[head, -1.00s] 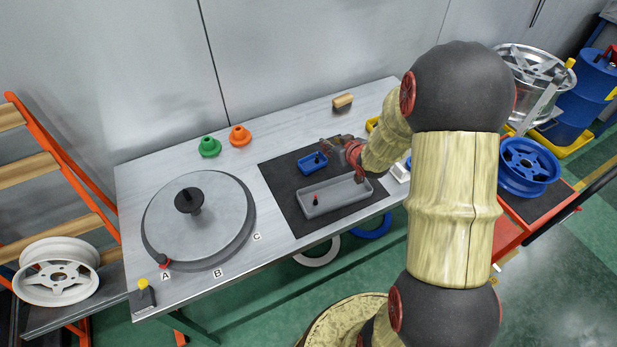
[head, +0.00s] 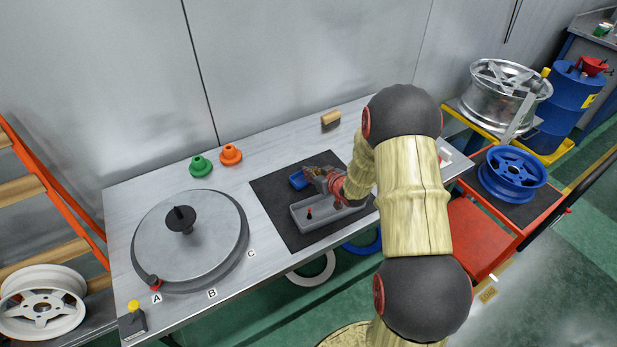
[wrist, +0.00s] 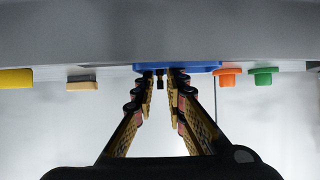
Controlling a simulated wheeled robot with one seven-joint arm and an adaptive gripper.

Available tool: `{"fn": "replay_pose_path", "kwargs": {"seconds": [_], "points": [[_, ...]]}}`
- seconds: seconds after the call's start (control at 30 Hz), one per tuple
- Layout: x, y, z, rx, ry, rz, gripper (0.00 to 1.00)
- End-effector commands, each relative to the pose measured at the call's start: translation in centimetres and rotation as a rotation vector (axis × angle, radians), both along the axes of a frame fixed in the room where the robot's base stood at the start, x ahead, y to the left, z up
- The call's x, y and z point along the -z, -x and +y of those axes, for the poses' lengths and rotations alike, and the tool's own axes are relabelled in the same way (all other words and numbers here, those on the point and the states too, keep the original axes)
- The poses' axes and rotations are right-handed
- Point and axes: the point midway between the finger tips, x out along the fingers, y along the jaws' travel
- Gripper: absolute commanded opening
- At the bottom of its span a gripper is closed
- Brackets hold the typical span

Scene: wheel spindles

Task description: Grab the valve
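A small black valve (wrist: 160,80) shows in the wrist view between my fingertips, in front of the blue tray (wrist: 200,66). My gripper (wrist: 160,88) is open, with a finger on each side of the valve and gaps between. In the head view my gripper (head: 312,174) is low over the blue tray (head: 297,182) and hides part of it; the valve is hidden there. A small black piece with a red top (head: 309,214) stands in the grey tray (head: 328,223).
The trays lie on a dark mat (head: 268,198). A round plate with a black knob (head: 180,219) is at the left. Green (head: 200,166) and orange (head: 231,154) cones and a wooden block (head: 331,118) stand behind. Wheels (head: 512,174) stand at the right.

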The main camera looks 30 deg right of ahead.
Motion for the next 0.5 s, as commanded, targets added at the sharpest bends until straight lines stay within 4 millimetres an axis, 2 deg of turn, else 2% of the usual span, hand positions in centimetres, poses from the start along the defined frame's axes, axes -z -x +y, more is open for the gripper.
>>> {"fn": "replay_pose_path", "kwargs": {"seconds": [0.27,0.5], "points": [[0.08,-0.48,0.02,0.0,0.0,-0.001,0.13],[0.1,-0.46,0.02,0.0,0.0,-0.001,0.0]]}}
